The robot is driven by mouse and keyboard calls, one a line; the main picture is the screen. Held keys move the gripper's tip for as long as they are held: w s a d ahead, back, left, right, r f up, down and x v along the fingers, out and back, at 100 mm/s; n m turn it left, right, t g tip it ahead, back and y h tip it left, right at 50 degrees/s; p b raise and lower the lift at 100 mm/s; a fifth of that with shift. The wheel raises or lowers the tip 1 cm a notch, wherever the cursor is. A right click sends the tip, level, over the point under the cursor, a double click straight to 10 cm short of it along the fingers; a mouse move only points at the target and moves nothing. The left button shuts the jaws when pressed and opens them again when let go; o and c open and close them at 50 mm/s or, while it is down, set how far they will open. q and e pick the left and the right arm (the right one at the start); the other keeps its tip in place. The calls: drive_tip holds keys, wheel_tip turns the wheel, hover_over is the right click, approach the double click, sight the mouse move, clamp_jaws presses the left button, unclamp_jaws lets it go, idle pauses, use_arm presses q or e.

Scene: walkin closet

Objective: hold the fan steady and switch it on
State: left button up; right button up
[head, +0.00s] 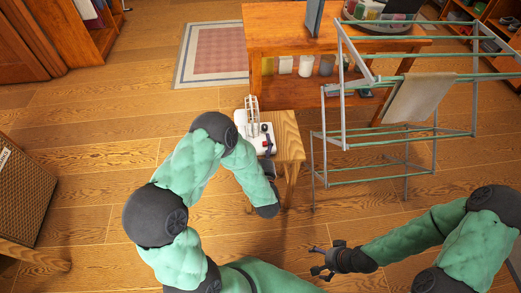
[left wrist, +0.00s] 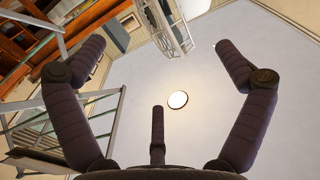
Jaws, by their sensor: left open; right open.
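The fan (head: 254,128) has a white base and a thin wire cage, and stands on a small wooden stool (head: 288,133). Small dark and red parts show on its base, too small to make out as a switch. My left gripper (head: 269,168) is just in front of the base, partly hidden by my own arm. In the left wrist view its fingers (left wrist: 158,48) are wide apart with nothing between them. A pale cage-like frame, probably the fan (left wrist: 168,28), shows beyond them at the top. My right gripper (head: 322,263) is open and empty, low over the floor, well away from the fan.
A metal drying rack (head: 340,110) with a cloth (head: 418,97) stands right of the stool. A wooden table (head: 275,30) with cups on its shelf is behind. Open floor lies between my arms.

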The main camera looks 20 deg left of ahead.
sight(258, 132)
use_arm(q)
drive_tip(key=b+x, duration=0.2)
drive_tip(key=x, duration=0.6)
drive_tip(key=shift+f, duration=0.15)
drive_tip(key=shift+b+x, duration=0.45)
drive_tip(key=shift+x, duration=0.4)
